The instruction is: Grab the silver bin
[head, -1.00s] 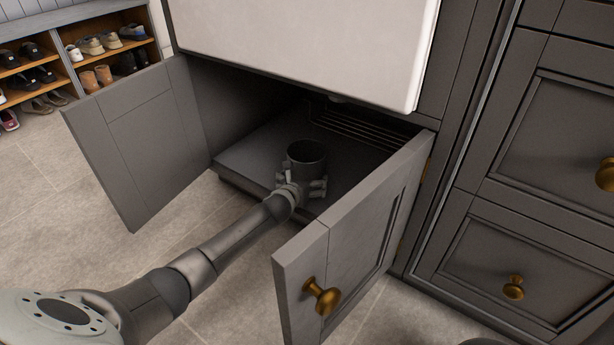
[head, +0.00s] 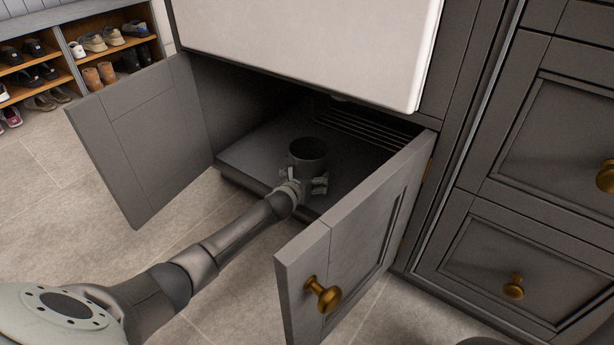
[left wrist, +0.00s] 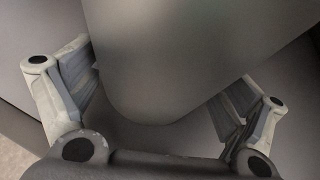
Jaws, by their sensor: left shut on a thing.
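The bin (head: 308,155) is a small open-topped cylinder, dark grey in this light. It stands upright on the floor of the open cabinet under the sink, near the front. My left gripper (head: 312,184) reaches in from the front and is shut on its near side. In the left wrist view the bin's smooth grey wall (left wrist: 165,70) fills the space between the two fingers of the left gripper (left wrist: 160,100). The bin's far lower side is hidden. My right gripper is not in view.
The left cabinet door (head: 145,140) and right door (head: 350,235) with its brass knob stand open on either side of my arm. The white sink (head: 310,45) overhangs above. A wire rack (head: 365,130) is behind the bin. Drawers (head: 530,180) are at right, shoe shelves (head: 85,60) at far left.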

